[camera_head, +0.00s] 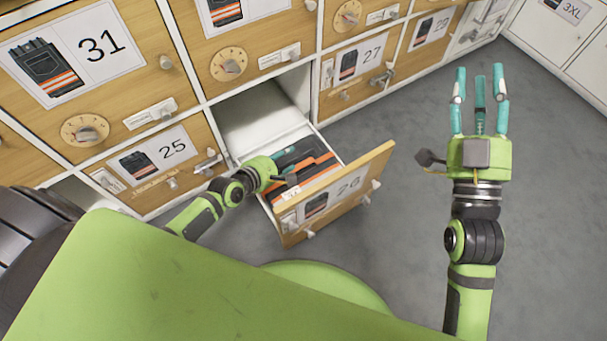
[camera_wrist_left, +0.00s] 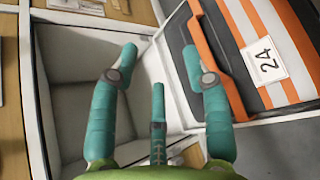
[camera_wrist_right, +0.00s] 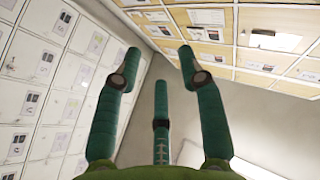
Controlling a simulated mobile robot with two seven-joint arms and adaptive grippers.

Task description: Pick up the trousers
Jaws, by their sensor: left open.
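Folded dark trousers with orange and pale bands (camera_head: 318,168) lie in the pulled-out drawer (camera_head: 368,180), whose front reads 26. In the left wrist view the trousers (camera_wrist_left: 290,28) fill the upper right, with a white tag reading 24. My left gripper (camera_head: 288,168) is over the drawer at the trousers' left side; its open fingers also show in the left wrist view (camera_wrist_left: 160,58). One finger overlaps the trousers' edge there; I cannot tell whether it touches. My right gripper (camera_head: 480,82) is raised over the floor at the right, fingers apart and empty.
Wooden drawer fronts with number labels, dials and handles line the wall, including 31 (camera_head: 140,75), 25 (camera_head: 190,140) and 27 (camera_head: 372,55). White lockers (camera_head: 560,45) stand at the far right. The grey floor (camera_head: 410,200) is clear right of the open drawer.

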